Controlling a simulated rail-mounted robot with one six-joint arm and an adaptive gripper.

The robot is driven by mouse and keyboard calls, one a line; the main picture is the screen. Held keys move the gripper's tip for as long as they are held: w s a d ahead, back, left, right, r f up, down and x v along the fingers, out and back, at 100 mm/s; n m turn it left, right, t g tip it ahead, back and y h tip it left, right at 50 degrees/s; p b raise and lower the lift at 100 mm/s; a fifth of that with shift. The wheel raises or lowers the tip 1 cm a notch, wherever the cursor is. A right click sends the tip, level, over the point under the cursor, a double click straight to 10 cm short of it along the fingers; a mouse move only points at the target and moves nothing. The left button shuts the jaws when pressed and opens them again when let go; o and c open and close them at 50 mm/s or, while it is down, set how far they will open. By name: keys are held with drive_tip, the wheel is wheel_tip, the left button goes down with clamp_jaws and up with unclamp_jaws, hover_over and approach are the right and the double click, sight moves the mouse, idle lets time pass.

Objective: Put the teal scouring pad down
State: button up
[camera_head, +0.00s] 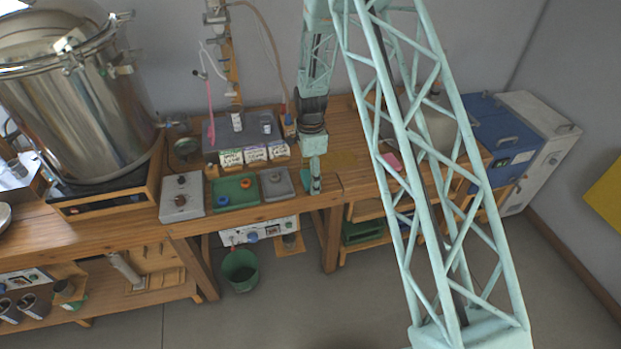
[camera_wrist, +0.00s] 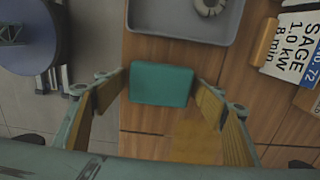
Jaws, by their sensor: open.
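The teal scouring pad (camera_wrist: 161,84) is a flat, rounded block. In the wrist view it lies between the two wooden-faced fingers of my gripper (camera_wrist: 160,92), with a gap on each side. My gripper is open. The pad appears to rest on the wooden bench (camera_wrist: 150,118), just below a grey tray in that view. In the head view my gripper (camera_head: 315,184) hangs low at the bench's front edge, and a bit of the pad (camera_head: 306,181) shows at its left. How close the pad's underside is to the wood is hard to tell.
The grey tray (camera_wrist: 180,32) holds a pale ring; it also shows in the head view (camera_head: 276,184), beside a green tray (camera_head: 236,192). Label cards (camera_wrist: 297,45) stand close on the right in the wrist view. A green bucket (camera_head: 241,270) stands on the floor.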

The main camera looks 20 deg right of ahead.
drive_tip(key=shift+r, duration=0.1)
wheel_tip(320, 180, up, 12)
drive_tip(key=p, duration=0.1)
idle(0.9)
drive_tip(key=shift+r, duration=0.15)
idle(0.6)
drive_tip(key=s+r+n+t, duration=0.1)
drive_tip(key=s+r+n, duration=0.2)
drive_tip(key=s+r, duration=0.6)
drive_tip(key=s+r+n, duration=0.2)
drive_tip(key=s+r, duration=0.2)
drive_tip(key=r, duration=0.8)
drive_tip(key=s+r+n+t, duration=0.1)
drive_tip(key=s+r+n, duration=0.2)
drive_tip(key=s+r, duration=0.6)
drive_tip(key=s+r+n, duration=0.3)
drive_tip(key=s, duration=0.7)
drive_tip(key=s+r+n+t, duration=0.1)
drive_tip(key=s+r+n, duration=0.2)
drive_tip(key=s, duration=0.7)
drive_tip(key=s+r+n, duration=0.3)
drive_tip(key=s+r, duration=0.1)
drive_tip(key=s, duration=0.6)
drive_tip(key=shift+s+r+n+t, duration=0.4)
